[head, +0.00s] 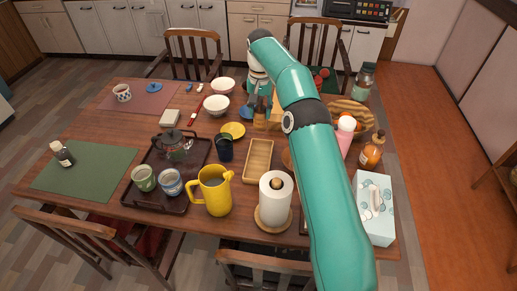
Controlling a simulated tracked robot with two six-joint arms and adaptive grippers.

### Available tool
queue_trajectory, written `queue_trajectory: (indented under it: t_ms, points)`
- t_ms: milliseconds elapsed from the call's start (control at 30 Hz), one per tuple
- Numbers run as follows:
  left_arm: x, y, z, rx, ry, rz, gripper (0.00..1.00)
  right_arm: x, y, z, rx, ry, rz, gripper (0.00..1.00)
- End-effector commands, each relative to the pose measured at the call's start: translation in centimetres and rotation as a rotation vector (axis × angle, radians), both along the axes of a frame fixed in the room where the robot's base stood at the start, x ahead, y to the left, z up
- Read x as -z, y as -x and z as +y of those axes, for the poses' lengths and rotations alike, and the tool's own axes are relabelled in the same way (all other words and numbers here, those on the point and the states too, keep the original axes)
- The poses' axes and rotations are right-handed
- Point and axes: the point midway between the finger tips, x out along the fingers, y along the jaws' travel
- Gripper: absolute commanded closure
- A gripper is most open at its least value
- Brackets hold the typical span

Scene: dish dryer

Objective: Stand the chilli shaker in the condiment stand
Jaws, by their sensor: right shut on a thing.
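My right gripper (249,110) is over the middle of the table, reached by the teal arm from the lower right. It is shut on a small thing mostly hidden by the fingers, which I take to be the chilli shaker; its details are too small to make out. A light wooden piece (268,122), possibly the condiment stand, shows just right of the gripper, partly hidden by my arm. My left gripper is not in view.
Near the gripper are a yellow saucer (233,130), a dark cup (224,148), white bowls (216,105) and an empty wooden tray (258,160). A yellow jug (212,190) and paper roll (275,198) stand in front. Bottles and a tissue box (374,207) are at right.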

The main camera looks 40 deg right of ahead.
Motion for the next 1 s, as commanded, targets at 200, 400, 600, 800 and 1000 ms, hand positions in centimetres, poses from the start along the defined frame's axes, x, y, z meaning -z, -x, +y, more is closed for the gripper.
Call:
queue_trajectory:
  t_ms: [200, 400, 600, 800, 1000]
  points:
    - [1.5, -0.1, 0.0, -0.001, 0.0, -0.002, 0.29, 6.2, 0.2, 0.0, 0.001, -0.003, 0.005, 1.0]
    - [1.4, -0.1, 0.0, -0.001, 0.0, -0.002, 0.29, 9.6, 0.1, 0.0, 0.002, -0.002, 0.004, 1.0]
    - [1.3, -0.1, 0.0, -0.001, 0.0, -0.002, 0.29, 11.0, 0.1, -0.1, 0.002, -0.002, 0.004, 1.0]
    - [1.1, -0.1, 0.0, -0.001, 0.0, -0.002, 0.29, 13.8, 0.2, 0.0, 0.001, -0.002, 0.005, 1.0]
    - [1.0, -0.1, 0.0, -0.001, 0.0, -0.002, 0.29, 14.8, 0.1, 0.0, 0.001, -0.001, 0.002, 1.0]
